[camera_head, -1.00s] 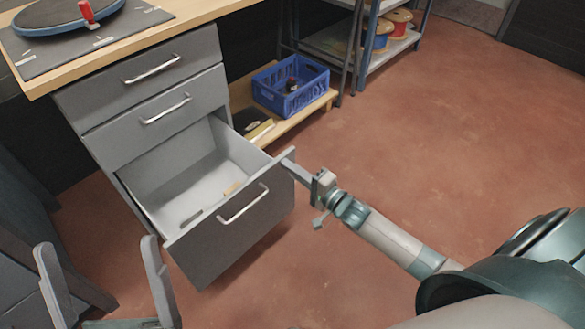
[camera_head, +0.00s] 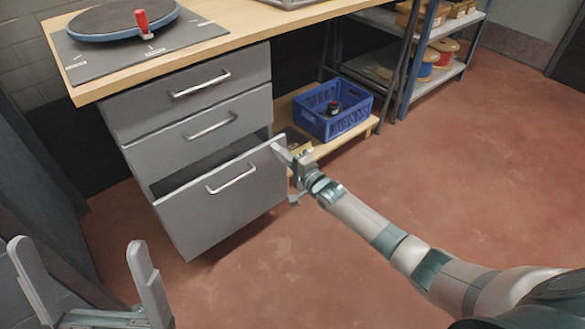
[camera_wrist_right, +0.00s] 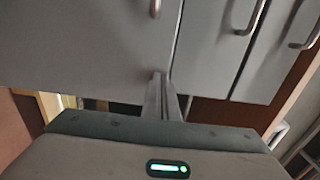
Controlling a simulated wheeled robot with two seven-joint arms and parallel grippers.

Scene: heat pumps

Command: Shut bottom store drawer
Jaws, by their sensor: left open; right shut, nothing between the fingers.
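The grey bottom drawer (camera_head: 226,200) of the cabinet under the workbench stands partly open in the head view, with a dark gap above its front. It has a silver bar handle (camera_head: 232,180). My right gripper (camera_head: 280,152) is shut and empty, its fingertips at the right edge of the drawer front, near its top corner. In the right wrist view, the shut fingers (camera_wrist_right: 162,82) reach to the grey drawer front (camera_wrist_right: 80,45); contact is hard to judge. My left gripper (camera_head: 80,258) is open and empty at the lower left, apart from the cabinet.
Two upper drawers (camera_head: 200,125) are shut. The workbench top (camera_head: 225,45) carries a round turntable (camera_head: 122,20) with a red clamp. A blue crate (camera_head: 345,122) sits on a low wooden shelf right of the cabinet. The red floor (camera_head: 470,180) in front is clear.

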